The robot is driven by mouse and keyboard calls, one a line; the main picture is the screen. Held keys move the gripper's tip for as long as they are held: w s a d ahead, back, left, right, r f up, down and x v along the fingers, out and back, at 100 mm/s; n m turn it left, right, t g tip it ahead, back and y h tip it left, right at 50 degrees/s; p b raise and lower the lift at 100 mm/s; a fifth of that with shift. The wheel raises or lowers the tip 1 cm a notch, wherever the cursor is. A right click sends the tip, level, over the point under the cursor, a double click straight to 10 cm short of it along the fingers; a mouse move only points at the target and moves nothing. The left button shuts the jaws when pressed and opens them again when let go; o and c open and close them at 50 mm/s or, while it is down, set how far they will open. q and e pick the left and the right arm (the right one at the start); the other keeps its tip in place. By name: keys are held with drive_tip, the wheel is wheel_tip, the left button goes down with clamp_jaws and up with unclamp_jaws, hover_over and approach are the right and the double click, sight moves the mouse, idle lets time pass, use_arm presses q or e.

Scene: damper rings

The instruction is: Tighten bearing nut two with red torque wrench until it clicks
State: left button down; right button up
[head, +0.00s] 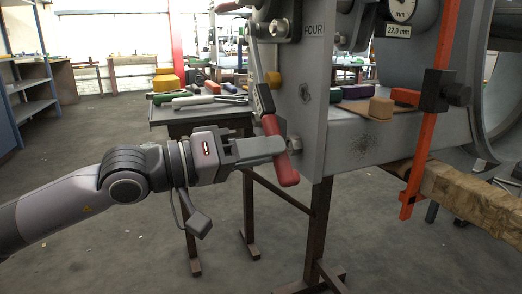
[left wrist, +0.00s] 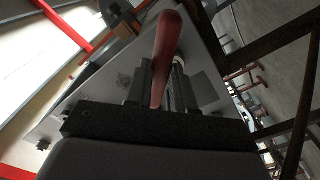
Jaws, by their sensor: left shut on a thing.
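My left gripper (head: 268,148) is shut on the red handle of the torque wrench (head: 286,170). The wrench is tilted, with its dark upper part leaning left beside the grey plate's edge. In the left wrist view the red handle (left wrist: 167,50) stands up between the fingers. A hex nut (head: 294,144) on the plate shows just right of the handle; I cannot tell whether they touch. No label reading two is legible, and the wrench's working end is not clear. My right gripper is out of view.
The upright grey plate (head: 305,105) joins a grey beam (head: 370,143) on the right. A side table (head: 170,115) with several tools stands behind my left arm. An orange upright bar (head: 425,150) and a timber block (head: 460,190) are at right. Floor at left is open.

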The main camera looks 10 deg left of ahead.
use_arm(q)
drive_tip(key=shift+w+d+r, duration=0.15)
drive_tip(key=shift+w+d, duration=0.1)
drive_tip(key=shift+d, duration=0.15)
drive_tip(key=c, duration=0.9)
unclamp_jaws()
drive_tip(key=shift+f, duration=0.2)
drive_tip(key=shift+c, duration=0.5)
drive_tip(key=c, duration=0.3)
